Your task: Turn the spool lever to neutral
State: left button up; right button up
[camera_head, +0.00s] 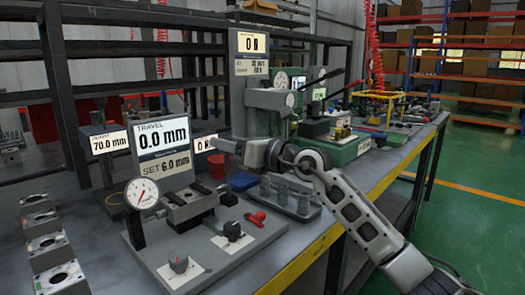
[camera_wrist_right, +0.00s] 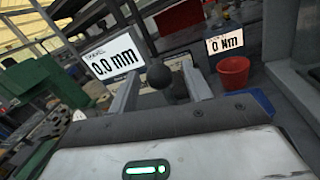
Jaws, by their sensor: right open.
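The dark ball knob of a lever (camera_wrist_right: 158,75) shows between the two fingers of my right gripper (camera_head: 222,147) in the right wrist view. The fingers stand apart on either side of it, and I cannot tell whether either one touches it. In the head view the gripper reaches in from the right, above the grey valve block (camera_head: 188,207), and the knob is hard to make out there. A travel display (camera_head: 160,136) reads 0.0 mm, with SET 6.0 mm under it. A round dial gauge (camera_head: 142,193) stands left of the block. My left gripper is not in view.
A red cup (camera_wrist_right: 234,72) and a 0 Nm display (camera_wrist_right: 226,43) stand beyond the right finger. Several square blocks (camera_head: 48,248) line the bench's left side.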

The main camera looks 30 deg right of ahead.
jog(key=b+v, duration=0.1)
jog(key=v, duration=1.3)
jog(key=shift+s, duration=0.2)
